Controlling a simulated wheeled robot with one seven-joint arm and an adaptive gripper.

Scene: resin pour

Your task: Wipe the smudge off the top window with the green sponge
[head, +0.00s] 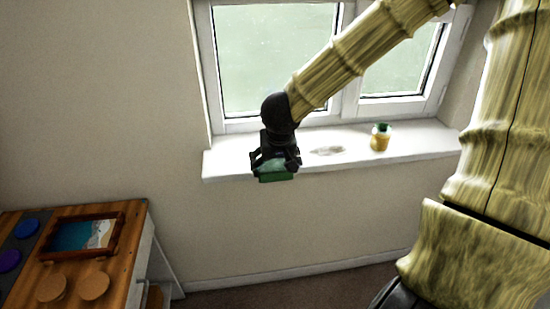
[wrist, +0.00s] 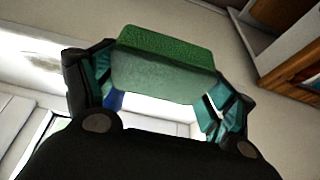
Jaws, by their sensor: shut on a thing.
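My gripper (head: 275,165) is shut on the green sponge (head: 275,178) at the front edge of the white window sill. In the wrist view the sponge (wrist: 165,65) sits between the two fingers (wrist: 160,85), with a darker green face and a paler one. The window (head: 275,60) stands behind my gripper, and my arm crosses in front of part of it. A greyish smudge-like mark (head: 328,151) shows on the sill to the right of my gripper. I cannot make out a clear smudge on the glass.
A small yellow jar with a green top (head: 380,138) stands on the sill (head: 225,163) right of the mark. At lower left is a wooden cabinet (head: 125,240) with a framed sea picture (head: 83,236) and round coasters (head: 94,285). The wall below the sill is clear.

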